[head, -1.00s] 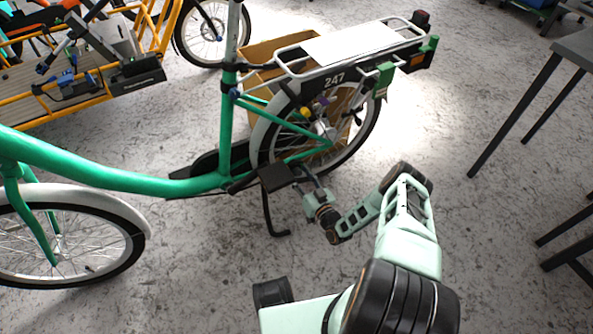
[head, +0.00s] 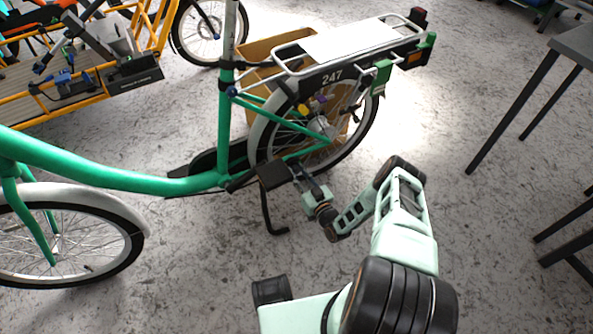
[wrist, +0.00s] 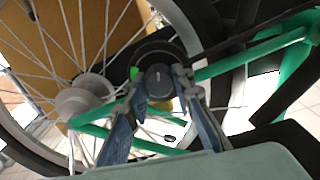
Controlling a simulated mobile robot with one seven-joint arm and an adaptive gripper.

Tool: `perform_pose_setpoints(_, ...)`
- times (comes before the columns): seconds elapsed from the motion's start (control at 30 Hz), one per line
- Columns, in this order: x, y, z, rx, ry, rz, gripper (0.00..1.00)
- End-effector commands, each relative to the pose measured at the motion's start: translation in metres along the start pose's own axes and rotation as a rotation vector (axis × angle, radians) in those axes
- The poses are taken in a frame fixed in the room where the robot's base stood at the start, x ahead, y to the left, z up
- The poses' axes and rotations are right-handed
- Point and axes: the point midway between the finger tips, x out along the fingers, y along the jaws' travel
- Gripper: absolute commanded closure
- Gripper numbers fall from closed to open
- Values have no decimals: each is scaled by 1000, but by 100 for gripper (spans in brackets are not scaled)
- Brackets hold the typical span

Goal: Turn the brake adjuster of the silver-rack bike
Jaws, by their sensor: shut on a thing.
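The silver-rack bike is green, with a silver rear rack (head: 287,62) and the number 247 on its side. In the wrist view, the brake adjuster, a dark round knob (wrist: 158,78), sits between the fingertips of my gripper (wrist: 158,88), in front of the rear wheel's spokes. The blue-grey fingers are shut on its sides. A small green mark shows just left of the knob. In the head view my gripper (head: 304,178) reaches in low beside the pedal and rear wheel (head: 358,128); its fingertips and the knob are too small to make out there.
The pedal (head: 272,175) and kickstand (head: 268,215) are close left of my gripper. A cardboard box (head: 262,48) stands behind the rear wheel. An orange cargo bike (head: 90,92) is at the back left, a dark table (head: 575,45) at the right. The floor between is clear.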

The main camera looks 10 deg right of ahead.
Motion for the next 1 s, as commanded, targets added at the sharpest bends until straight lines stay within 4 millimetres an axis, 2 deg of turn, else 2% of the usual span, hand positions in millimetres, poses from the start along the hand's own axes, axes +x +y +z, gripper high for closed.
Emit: perform_pose_setpoints(1.0,1,-3,1,-947,0,-3,100)
